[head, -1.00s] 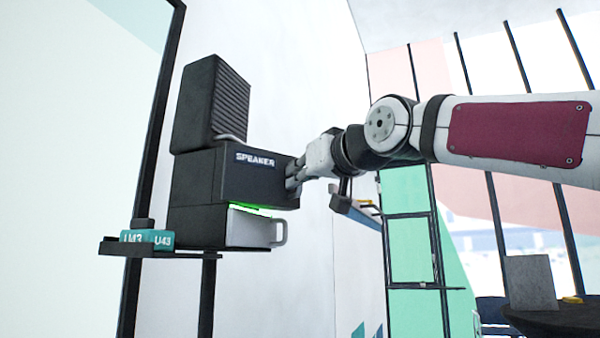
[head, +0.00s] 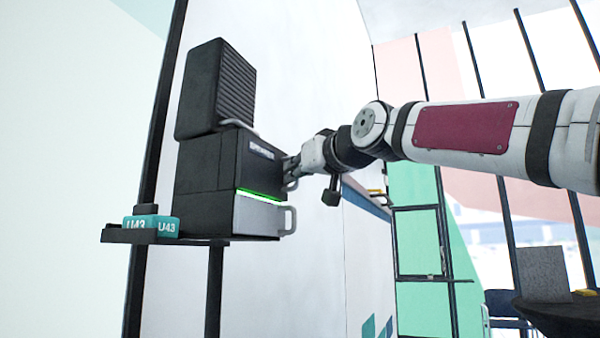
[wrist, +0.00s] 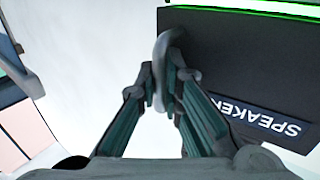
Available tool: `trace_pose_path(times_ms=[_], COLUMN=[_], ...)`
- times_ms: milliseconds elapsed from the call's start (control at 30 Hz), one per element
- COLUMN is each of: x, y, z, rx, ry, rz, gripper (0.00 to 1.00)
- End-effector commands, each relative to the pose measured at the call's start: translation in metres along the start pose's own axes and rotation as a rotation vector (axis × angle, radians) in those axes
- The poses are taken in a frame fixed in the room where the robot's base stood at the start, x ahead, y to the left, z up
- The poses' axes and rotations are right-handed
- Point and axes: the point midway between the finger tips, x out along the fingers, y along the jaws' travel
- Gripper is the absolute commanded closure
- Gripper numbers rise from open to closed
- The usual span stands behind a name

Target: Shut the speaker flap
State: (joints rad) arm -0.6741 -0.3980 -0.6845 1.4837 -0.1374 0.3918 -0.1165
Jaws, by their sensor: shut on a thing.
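The black speaker flap (head: 260,172) with its white SPEAKER label is the front of the middle box on the shelf stack. It looks flush or nearly flush with the box; I cannot tell if a small gap is left. The flap also fills the right of the wrist view (wrist: 235,55), with the label upside down. My gripper (head: 289,168) is at the flap's right edge. In the wrist view, its fingers (wrist: 165,85) are closed around the grey flap handle (wrist: 163,58). The fingers partly hide the handle.
A green light strip (head: 258,194) glows beneath the flap, above a light grey drawer front (head: 258,216) with a handle. A ribbed black box (head: 217,88) sits on top. A teal U43 block (head: 152,225) stands left on the shelf (head: 125,236). Open room lies right of the stack.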

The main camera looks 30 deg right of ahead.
Motion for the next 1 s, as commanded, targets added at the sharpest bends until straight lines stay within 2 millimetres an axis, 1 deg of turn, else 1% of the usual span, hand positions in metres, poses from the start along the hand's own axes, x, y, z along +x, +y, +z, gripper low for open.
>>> trace_pose_path(times_ms=[200, 600, 633, 667, 1000], x=[0.0056, 0.0061, 0.0061, 0.0061, 0.006], y=[0.0014, 0.0014, 0.0014, 0.0014, -0.0005], z=[0.0013, 0.0011, 0.001, 0.001, 0.0003], rx=[0.002, 0.003, 0.003, 0.003, 0.001], ry=[-0.003, -0.003, -0.002, -0.002, -0.001], rz=[0.003, 0.003, 0.003, 0.003, 0.0], gripper=[1.0, 1.0, 0.86, 0.83, 0.83])
